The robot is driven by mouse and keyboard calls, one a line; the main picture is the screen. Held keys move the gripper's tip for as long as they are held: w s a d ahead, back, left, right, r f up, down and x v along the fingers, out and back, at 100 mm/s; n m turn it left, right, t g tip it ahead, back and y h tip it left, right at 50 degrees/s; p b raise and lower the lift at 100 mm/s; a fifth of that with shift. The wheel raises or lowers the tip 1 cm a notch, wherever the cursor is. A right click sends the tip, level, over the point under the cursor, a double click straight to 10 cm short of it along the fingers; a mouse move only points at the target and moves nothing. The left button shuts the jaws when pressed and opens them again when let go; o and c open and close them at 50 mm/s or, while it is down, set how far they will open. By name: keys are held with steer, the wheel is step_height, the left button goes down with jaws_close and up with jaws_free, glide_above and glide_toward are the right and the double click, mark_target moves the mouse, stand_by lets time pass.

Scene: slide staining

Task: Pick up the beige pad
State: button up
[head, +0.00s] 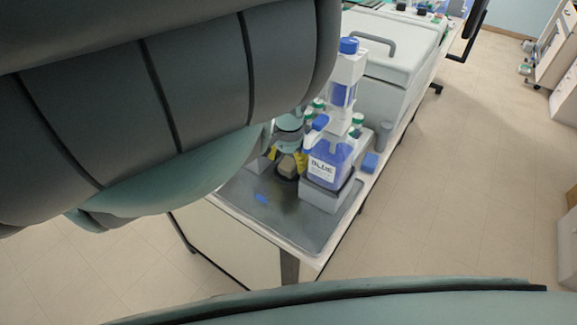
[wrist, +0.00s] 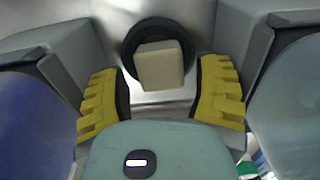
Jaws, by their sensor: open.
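The beige pad (wrist: 160,65) is a small block in the wrist view, resting in or on a dark round holder (wrist: 127,52). In the head view the pad (head: 287,167) shows between my yellow fingertips. My gripper (wrist: 161,92) is open, with one yellow finger on each side just below the pad in the wrist view. Gaps show between both fingers and the pad, so it is not gripped. In the head view my gripper (head: 287,163) is low over the tray, partly hidden by my arm.
A blue bottle labelled BLUE (head: 326,163) stands close to the right of my gripper on a grey block (head: 326,196). Green-capped bottles (head: 357,119) stand behind. A blue piece (head: 262,198) lies on the grey tray (head: 290,232), whose front is otherwise clear. A white machine (head: 390,65) stands behind.

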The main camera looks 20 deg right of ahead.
mark_target(288, 162)
steer(key=shift+f, duration=0.8)
steer(key=c, duration=0.7)
steer(key=shift+c, duration=0.2)
steer(key=shift+r, duration=0.15)
steer(key=shift+w+r, duration=0.1)
steer(key=shift+r, duration=0.85)
step_height(288, 162, up, 8)
steer(key=p, duration=0.2)
steer(key=shift+p, duration=0.35)
